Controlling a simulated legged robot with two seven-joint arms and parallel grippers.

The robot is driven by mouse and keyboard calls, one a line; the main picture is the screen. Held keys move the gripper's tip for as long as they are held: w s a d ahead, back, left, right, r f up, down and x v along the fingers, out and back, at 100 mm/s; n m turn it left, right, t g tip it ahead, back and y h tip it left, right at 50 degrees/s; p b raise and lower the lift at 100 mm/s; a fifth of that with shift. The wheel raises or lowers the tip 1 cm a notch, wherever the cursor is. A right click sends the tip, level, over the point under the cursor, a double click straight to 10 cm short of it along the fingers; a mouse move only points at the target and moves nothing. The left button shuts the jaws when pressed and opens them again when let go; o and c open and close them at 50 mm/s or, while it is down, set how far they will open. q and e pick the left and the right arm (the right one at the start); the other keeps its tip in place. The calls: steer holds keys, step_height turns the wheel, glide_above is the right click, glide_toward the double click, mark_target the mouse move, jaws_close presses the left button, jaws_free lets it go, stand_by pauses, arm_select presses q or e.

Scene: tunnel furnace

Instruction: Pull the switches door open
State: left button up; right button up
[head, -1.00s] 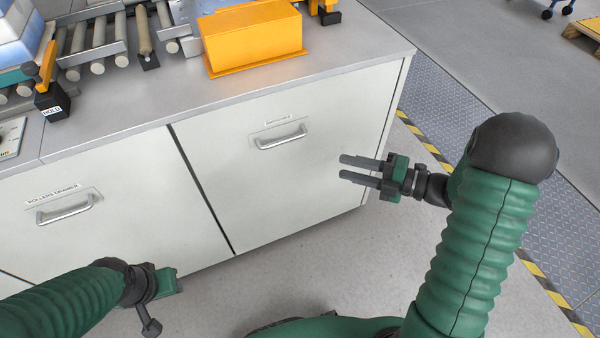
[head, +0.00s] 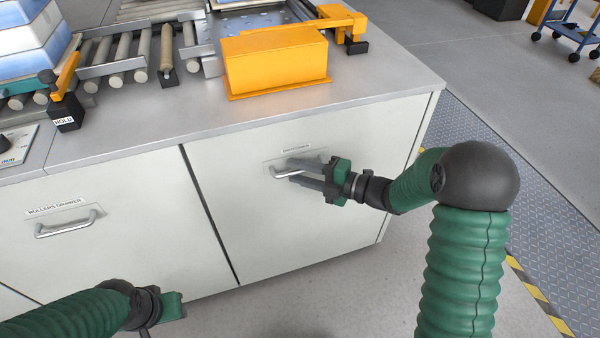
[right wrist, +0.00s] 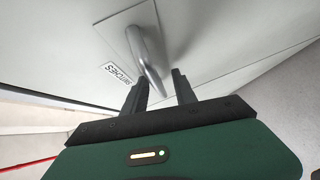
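The switches door (head: 300,222) is a pale cabinet front, flush with its frame. Its silver bar handle (head: 283,173) sits on a small plate below a label. In the right wrist view, the label (right wrist: 117,74) reads SWITCHES and the handle (right wrist: 143,58) runs toward the fingers. My right gripper (head: 295,170) is at the handle in the head view. Its two fingers are apart, and the handle's near end lies between the fingertips (right wrist: 160,88). I cannot tell whether they touch it. My left gripper (head: 165,308) is low at the left, away from the door; its fingers are mostly hidden.
The rollers drawer (head: 80,240) with its own handle (head: 68,224) is left of the door. An orange box (head: 275,62) and roller conveyor (head: 125,55) stand on the worktop (head: 200,115). The floor before the cabinet is clear.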

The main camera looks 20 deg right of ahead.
steer(key=shift+a, duration=0.2)
steer(key=shift+c, duration=0.5)
steer(key=shift+d, duration=0.2)
jaws_close()
steer(key=shift+f, duration=0.1)
stand_by(0.4)
